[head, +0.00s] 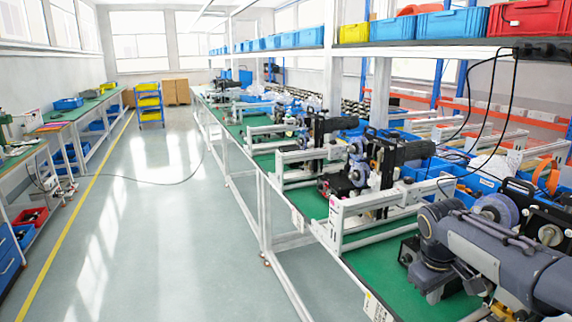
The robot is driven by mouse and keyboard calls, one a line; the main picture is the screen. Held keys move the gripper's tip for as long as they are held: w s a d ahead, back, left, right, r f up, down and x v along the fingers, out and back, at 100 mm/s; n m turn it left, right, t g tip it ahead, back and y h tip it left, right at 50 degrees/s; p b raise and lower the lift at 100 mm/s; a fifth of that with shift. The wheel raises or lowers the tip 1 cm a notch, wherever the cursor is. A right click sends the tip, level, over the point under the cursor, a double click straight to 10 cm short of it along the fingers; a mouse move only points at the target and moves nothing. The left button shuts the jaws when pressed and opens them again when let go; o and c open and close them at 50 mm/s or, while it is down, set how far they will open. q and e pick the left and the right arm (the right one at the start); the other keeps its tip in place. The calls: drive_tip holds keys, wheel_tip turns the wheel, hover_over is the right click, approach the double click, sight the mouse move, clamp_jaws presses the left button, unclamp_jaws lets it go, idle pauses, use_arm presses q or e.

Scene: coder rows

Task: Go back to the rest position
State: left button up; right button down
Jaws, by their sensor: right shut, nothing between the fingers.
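My right arm comes in from the lower right over the green-topped workbench (368,268). Its gripper (432,292) points down near the bench surface, in front of the coding machine at the near right. It is shut, and nothing shows between its fingers. My left gripper and arm are not in view.
A row of coding machines (382,155) with white metal frames (345,208) runs along the bench. Blue bins (452,24) and a red bin (530,17) stand on the shelf above. Black cables (491,95) hang at the right. The aisle floor (150,215) on the left is clear.

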drive_tip(key=s+a+f+m+t+y, duration=0.1)
drive_tip(key=s+a+m+y, duration=0.1)
drive_tip(key=s, duration=0.6)
drive_tip(key=s+a+f+m+t+y, duration=0.1)
drive_tip(key=s+a+m+y, duration=0.1)
drive_tip(key=s+a, duration=0.3)
drive_tip(key=s+a+f+m+t+y, duration=0.1)
drive_tip(key=s+a, duration=0.3)
drive_tip(key=s, duration=0.9)
drive_tip(key=shift+s+f+m+t+y, duration=0.3)
drive_tip(key=shift+m+t+y, duration=0.1)
drive_tip(key=shift+t+y, duration=0.15)
